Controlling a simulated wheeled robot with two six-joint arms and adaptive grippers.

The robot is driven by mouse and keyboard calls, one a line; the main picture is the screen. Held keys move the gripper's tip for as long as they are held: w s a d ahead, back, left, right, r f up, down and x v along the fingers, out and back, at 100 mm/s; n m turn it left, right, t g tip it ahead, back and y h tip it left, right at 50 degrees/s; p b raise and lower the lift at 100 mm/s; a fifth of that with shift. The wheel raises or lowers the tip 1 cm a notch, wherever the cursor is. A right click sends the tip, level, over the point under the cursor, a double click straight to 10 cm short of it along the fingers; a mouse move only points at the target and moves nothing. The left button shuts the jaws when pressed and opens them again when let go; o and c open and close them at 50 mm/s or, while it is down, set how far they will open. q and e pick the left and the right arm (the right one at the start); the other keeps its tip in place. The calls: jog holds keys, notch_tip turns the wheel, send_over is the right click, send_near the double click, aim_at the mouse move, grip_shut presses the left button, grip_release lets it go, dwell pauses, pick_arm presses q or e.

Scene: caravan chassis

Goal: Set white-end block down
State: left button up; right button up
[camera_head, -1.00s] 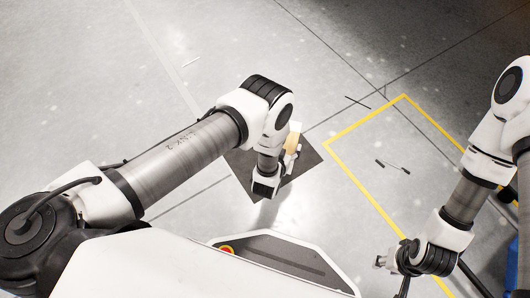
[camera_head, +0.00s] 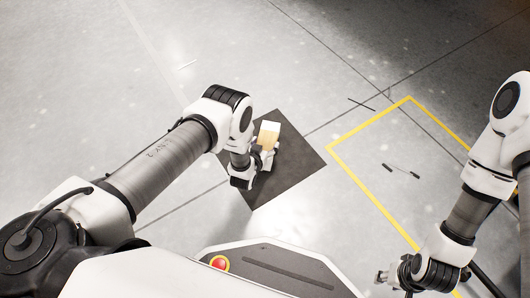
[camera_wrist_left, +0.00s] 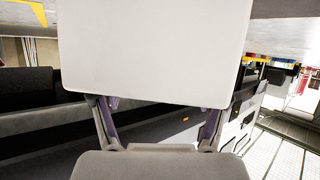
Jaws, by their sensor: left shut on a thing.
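The white-end block (camera_head: 269,133) is wood-coloured with a white end that points up and away in the head view. My left gripper (camera_head: 262,152) is shut on it, over the dark square mat (camera_head: 292,165). I cannot tell whether the block touches the mat. In the left wrist view a large pale face, seemingly the block's white end (camera_wrist_left: 155,50), fills the top middle and hides much behind it. My right gripper (camera_head: 383,276) is small at the lower right, apart from the block, and its jaw opening is unclear.
A yellow line (camera_head: 370,188) outlines a floor area to the right, with a small dark-ended rod (camera_head: 401,171) inside. A thin dark cross mark (camera_head: 362,104) lies beyond its corner. The grey floor behind the mat is clear.

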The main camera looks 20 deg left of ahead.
pick_arm(q)
notch_tip(320, 180, down, 4)
jog(key=shift+b, duration=1.1)
jog(key=shift+r, duration=0.25)
jog(key=shift+c, duration=0.4)
jog(key=shift+f, duration=0.25)
jog(key=o, duration=1.8)
jog(key=shift+r, duration=0.1)
pick_arm(e)
notch_tip(320, 180, down, 3)
jog(key=shift+r, duration=0.1)
